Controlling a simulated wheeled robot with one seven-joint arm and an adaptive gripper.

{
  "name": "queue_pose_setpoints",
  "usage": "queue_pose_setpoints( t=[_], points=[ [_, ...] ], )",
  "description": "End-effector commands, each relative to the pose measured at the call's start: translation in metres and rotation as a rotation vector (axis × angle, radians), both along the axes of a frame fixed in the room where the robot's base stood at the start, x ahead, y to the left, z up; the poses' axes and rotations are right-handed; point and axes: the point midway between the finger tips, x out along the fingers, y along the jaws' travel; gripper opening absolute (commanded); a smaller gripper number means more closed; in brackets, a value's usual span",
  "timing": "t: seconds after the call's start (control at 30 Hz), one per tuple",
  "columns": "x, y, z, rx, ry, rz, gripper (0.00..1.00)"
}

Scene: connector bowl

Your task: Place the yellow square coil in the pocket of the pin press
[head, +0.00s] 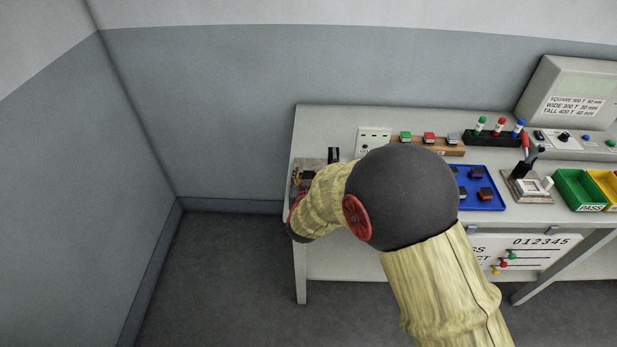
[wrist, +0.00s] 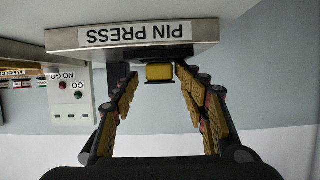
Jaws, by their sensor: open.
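The pin press shows in the wrist view as a grey plate (wrist: 230,32) with a PIN PRESS label, upside down in the picture. The yellow square coil (wrist: 159,72) is at the press, against a dark part below the plate's edge. I cannot tell whether it sits fully in the pocket. My gripper (wrist: 158,92) is open, with one finger on each side of the coil and visible gaps between them. In the head view the press (head: 312,163) is at the table's left end, partly covered by my arm. My gripper is mostly hidden there.
A white GO/NO GO panel (wrist: 72,101) stands beside the press. On the table (head: 335,115) are a wooden rack (head: 440,146) with coloured blocks, a blue tray (head: 487,203) with dark parts, and green (head: 575,190) and yellow bins (head: 604,182). Open floor lies left of the table.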

Motion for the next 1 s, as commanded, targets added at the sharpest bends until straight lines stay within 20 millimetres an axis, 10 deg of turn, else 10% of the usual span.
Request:
queue_pose_setpoints(
  t=[0.27, 1.0],
  points=[
    [-0.002, 0.0, 0.003, -0.003, 0.009, 0.002, 0.45],
    [-0.11, 0.004, 0.049, -0.001, 0.003, 0.002, 0.45]
  ],
)
